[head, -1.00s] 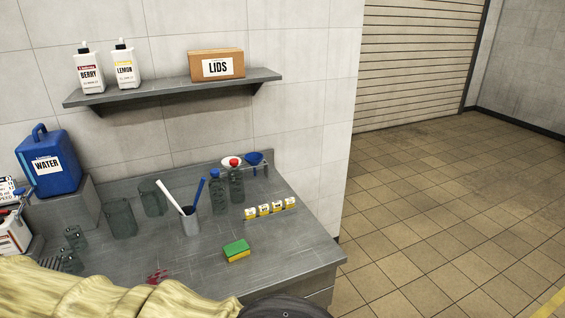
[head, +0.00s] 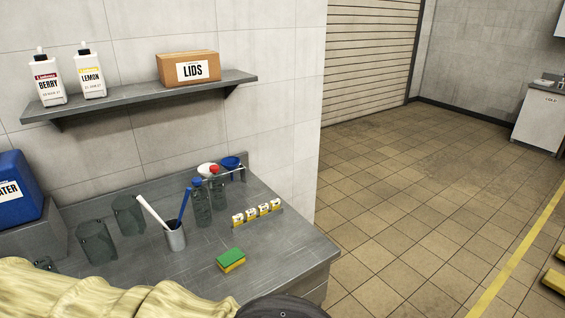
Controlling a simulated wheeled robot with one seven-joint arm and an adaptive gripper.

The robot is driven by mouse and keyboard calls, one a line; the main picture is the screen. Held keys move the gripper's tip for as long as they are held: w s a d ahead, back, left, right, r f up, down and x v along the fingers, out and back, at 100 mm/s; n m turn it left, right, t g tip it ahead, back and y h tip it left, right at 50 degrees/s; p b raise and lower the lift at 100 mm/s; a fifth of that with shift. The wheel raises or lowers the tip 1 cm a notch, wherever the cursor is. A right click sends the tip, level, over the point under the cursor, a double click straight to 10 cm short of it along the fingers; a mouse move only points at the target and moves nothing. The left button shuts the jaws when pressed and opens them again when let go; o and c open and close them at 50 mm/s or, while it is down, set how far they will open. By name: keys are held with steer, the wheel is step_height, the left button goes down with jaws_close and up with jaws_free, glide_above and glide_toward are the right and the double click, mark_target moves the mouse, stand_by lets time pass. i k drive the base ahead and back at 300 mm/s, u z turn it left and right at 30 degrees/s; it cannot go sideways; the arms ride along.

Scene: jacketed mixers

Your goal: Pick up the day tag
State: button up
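Several small white and yellow tags, which look like the day tags (head: 251,215), stand in a row in a low holder near the right end of the grey metal counter (head: 275,263). Their print is too small to read. My arm, in a pale yellow sleeve, crosses the bottom left of the head view. A dark rounded part of my arm shows at the bottom centre. My gripper's fingers are not in view.
A green and yellow sponge (head: 231,260) lies in front of the tags. Left of them are bottles (head: 201,205), a cup with a white and a blue stick (head: 175,236), and dark glass jars (head: 97,242). A wall shelf (head: 140,96) holds a LIDS box (head: 188,69). Open tiled floor lies right.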

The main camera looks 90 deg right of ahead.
mark_target(274, 204)
steer(key=z, duration=3)
steer(key=k, duration=0.2)
steer(key=u, duration=0.55)
